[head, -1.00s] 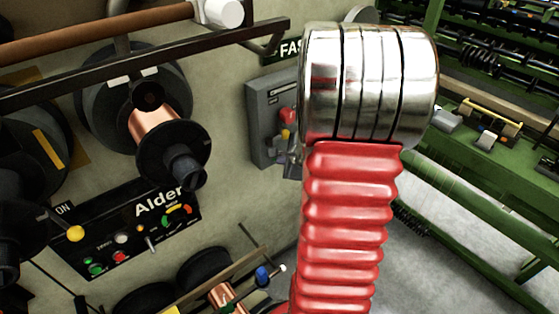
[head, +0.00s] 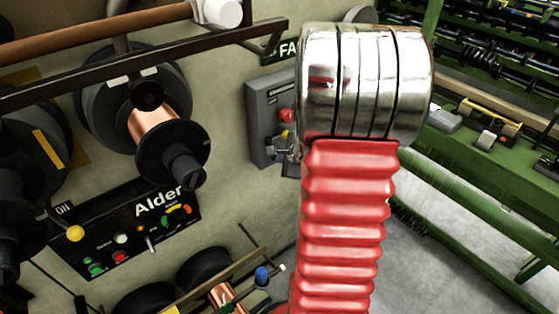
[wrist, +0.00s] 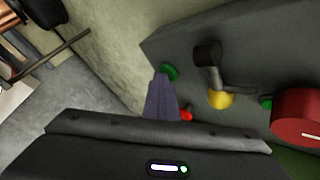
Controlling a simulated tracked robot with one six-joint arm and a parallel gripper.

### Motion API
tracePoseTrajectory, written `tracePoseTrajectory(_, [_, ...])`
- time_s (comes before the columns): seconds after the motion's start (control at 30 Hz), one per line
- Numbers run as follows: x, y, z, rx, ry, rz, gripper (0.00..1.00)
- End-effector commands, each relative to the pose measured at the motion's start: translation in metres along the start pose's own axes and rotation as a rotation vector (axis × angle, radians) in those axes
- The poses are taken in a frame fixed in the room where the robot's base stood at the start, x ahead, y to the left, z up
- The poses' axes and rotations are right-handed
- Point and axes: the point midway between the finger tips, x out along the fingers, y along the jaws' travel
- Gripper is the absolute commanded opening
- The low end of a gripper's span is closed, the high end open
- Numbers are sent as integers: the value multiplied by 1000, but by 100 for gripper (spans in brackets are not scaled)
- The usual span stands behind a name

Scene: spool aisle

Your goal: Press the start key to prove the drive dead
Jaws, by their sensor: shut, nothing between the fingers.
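In the wrist view my gripper (wrist: 160,84) is shut and empty, its narrow grey-purple fingers pointing at a dark grey control box. A green button (wrist: 169,72) shows right beside the fingertips; I cannot tell whether they touch it. A red button (wrist: 187,115) lies to the right of the fingers. No key label is readable there. In the head view a grey wall box (head: 269,122) with a red part stands left of my arm, which partly covers it. My gripper is hidden in that view.
On the box, a black-handled lever on a yellow hub (wrist: 220,98), another green button (wrist: 266,104) and a large red knob (wrist: 298,112) sit to the right. An Alder panel (head: 125,235), wire spools (head: 170,150) and a rail crowd the left. Green racks (head: 480,205) stand right.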

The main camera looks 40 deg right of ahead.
Motion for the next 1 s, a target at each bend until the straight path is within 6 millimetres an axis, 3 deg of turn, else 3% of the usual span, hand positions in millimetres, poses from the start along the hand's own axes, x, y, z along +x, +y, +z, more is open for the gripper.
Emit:
tracePoseTrajectory(0.03, [0, -6, 7, -6, -16, -10, 0])
tracePoseTrajectory(0.53, [-5, -5, 5, -7, -16, -11, 0])
tracePoseTrajectory(1.0, [-26, 12, -13, -4, -10, -9, 0])
